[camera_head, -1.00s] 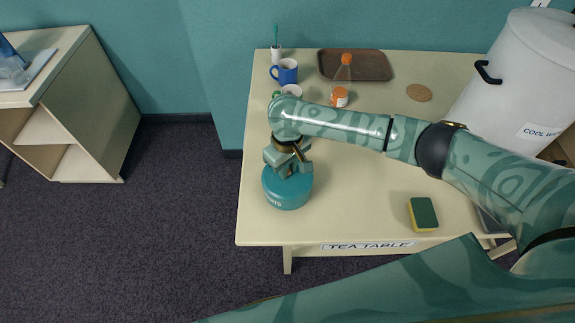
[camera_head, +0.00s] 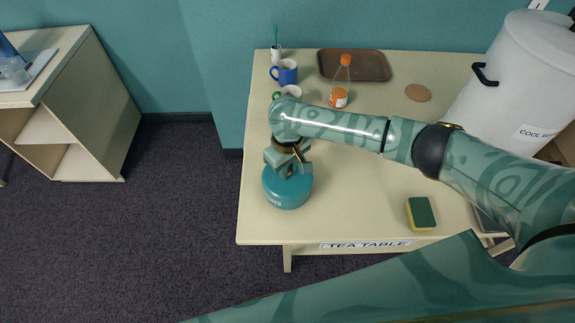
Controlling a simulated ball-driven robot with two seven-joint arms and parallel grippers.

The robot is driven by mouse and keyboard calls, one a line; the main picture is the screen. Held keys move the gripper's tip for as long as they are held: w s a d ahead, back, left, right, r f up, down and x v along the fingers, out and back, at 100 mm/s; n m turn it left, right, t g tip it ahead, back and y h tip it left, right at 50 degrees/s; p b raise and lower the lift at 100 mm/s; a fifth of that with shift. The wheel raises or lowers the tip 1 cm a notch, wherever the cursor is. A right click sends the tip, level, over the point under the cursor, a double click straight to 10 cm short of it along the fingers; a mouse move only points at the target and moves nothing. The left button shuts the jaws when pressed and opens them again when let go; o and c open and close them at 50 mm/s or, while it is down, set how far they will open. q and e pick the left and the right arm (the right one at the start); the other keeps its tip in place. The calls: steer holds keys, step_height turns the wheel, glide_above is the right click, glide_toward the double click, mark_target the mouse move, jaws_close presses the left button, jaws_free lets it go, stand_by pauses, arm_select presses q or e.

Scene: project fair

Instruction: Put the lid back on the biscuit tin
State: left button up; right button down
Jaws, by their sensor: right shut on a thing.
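The teal biscuit tin (camera_head: 287,200) stands upright on the left front part of the tea table, with pale lettering on its side. My right gripper (camera_head: 288,168) reaches down over the tin from above and is shut on the lid (camera_head: 301,177), at the tin's top. The lid is the same teal as the tin, and the gripper covers much of it. I cannot tell whether the lid sits fully down on the rim. My left gripper is not in view.
The tea table (camera_head: 350,210) also bears a blue mug (camera_head: 287,72), a white mug (camera_head: 291,91), an orange-capped bottle (camera_head: 341,88), a brown tray (camera_head: 372,66), a cork coaster (camera_head: 418,93), a sponge (camera_head: 420,213) and a large white water urn (camera_head: 512,85). The table's front middle is clear.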

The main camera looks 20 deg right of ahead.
steer(key=c, duration=0.7)
jaws_free()
steer(key=shift+c, duration=0.2)
step_height(320, 180, up, 7)
steer(key=p, duration=0.9)
steer(key=shift+p, duration=0.4)
jaws_close()
stand_by(0.3)
